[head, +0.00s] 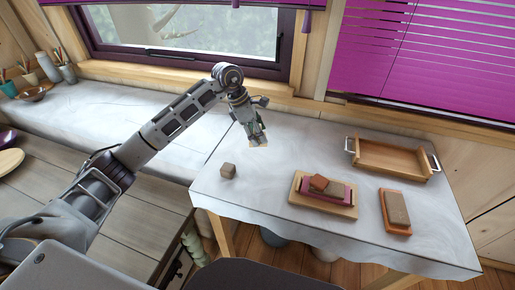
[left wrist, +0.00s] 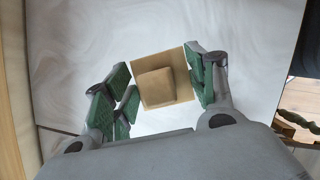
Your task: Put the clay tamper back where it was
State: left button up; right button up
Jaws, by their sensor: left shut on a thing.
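The clay tamper (left wrist: 165,84) is a tan square plate with a smaller raised block on it. In the left wrist view it sits between the green-padded fingers of my left gripper (head: 256,136), which is shut on it. In the head view only a small pale bit of the tamper (head: 260,146) shows below the fingertips. The gripper points down above the back left part of the white-covered table (head: 270,192), and the tamper appears clear of the surface. My right gripper is not in view.
A wooden board (head: 309,203) holds a purple-red piece and smaller blocks. A wooden tray (head: 390,158) with metal handles stands behind. Table space around the cube is free.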

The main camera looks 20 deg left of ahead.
pick_arm(q)
notch_tip(320, 180, down, 2)
jog(key=shift+f, duration=0.65)
jog(key=shift+f+p, duration=0.3)
jog(key=shift+f, duration=1.6)
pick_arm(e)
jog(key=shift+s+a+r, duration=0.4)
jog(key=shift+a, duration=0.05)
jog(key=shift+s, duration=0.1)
